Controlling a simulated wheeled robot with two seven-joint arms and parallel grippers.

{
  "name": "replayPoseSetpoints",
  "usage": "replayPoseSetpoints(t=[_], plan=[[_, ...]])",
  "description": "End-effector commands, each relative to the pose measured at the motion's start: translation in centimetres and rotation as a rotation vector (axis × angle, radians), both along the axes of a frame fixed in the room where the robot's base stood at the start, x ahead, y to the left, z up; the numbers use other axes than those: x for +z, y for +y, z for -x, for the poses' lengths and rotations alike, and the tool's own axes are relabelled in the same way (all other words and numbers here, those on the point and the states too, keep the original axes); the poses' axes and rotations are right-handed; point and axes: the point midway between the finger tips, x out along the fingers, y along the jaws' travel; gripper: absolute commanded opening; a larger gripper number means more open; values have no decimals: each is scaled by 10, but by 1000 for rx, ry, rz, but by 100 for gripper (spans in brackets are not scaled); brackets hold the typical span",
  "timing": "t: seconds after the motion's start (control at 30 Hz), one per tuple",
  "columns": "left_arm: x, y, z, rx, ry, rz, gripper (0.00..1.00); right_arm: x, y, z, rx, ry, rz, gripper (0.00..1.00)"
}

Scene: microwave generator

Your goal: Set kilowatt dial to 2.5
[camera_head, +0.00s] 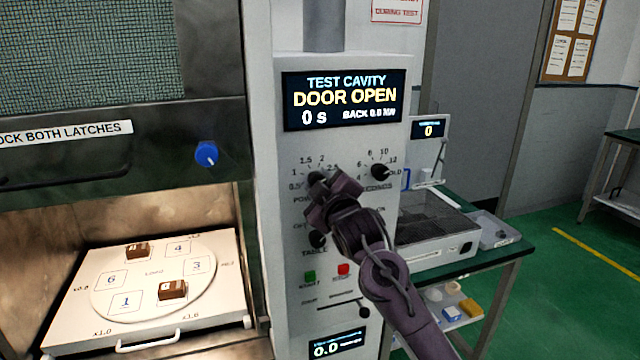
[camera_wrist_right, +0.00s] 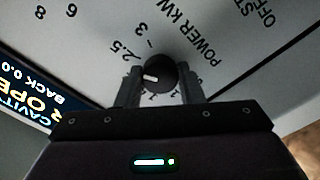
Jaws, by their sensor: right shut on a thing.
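The kilowatt dial (camera_wrist_right: 160,72) is a dark round knob on the grey control panel, beside the printed words POWER KW. My left gripper is not in view.
A second dark dial (camera_head: 380,172) sits to the right on the panel. The display (camera_head: 343,99) above reads DOOR OPEN, 0 s. Green and red buttons (camera_head: 343,269) are below. The open cavity at left holds a round plate (camera_head: 150,275) with two brown blocks.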

Motion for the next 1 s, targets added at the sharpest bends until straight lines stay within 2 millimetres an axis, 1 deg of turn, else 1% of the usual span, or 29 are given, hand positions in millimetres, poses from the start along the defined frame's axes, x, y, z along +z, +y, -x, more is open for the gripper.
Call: replayPoseSetpoints(t=[0.3, 0.7, 0.73, 0.9, 1.0], plan=[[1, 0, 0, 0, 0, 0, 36, -1, 0, 0, 0, 25, -68, 11], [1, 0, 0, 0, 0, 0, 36, -2, 0, 0, 0, 26, -72, 11], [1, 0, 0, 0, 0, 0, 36, -1, 0, 0, 0, 26, -72, 35], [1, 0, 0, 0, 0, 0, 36, -1, 0, 0, 1, 26, -73, 56], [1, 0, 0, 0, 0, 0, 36, -1, 0, 0, 0, 25, -73, 56]])
